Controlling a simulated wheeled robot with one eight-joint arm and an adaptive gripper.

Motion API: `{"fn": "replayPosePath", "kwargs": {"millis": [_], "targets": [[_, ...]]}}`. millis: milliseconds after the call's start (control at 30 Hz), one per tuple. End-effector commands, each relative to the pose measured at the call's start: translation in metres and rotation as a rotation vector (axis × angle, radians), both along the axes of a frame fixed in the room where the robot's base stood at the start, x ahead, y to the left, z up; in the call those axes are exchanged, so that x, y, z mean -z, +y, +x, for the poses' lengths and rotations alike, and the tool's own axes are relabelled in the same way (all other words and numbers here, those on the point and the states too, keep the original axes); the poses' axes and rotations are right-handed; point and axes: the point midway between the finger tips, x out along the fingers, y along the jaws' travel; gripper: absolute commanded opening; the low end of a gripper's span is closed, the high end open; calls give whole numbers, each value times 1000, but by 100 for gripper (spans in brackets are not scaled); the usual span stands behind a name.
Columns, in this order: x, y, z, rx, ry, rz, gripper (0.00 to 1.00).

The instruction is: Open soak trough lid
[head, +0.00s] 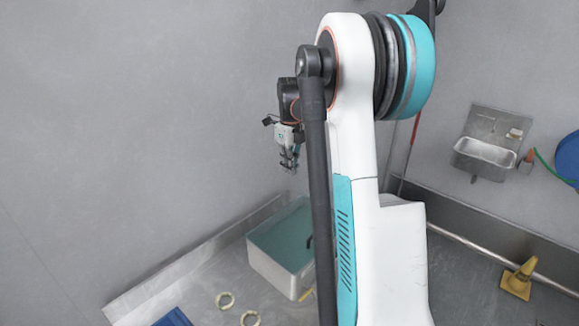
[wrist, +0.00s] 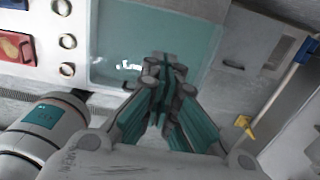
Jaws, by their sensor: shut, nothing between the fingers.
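In the wrist view a teal panel, apparently the lid (wrist: 115,40), fills the top middle. My gripper (head: 289,168) hangs well above the trough, apart from it, pointing down. In the wrist view its fingertips (wrist: 164,60) are together with nothing between them, in front of the teal panel.
Two pale rings (head: 225,300) and a blue object (head: 173,317) lie in front of the trough. A wall sink (head: 484,157) and a yellow cone-like object (head: 518,279) are to the right.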

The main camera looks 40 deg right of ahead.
Motion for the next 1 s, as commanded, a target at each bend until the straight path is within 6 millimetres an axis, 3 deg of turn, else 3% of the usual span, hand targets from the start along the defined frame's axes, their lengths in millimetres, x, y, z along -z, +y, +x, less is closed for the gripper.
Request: {"fn": "replayPosePath", "kwargs": {"millis": [467, 1000], "targets": [[-5, 0, 0, 0, 0, 0, 0], [-100, 0, -3, 0, 0, 0, 0]]}}
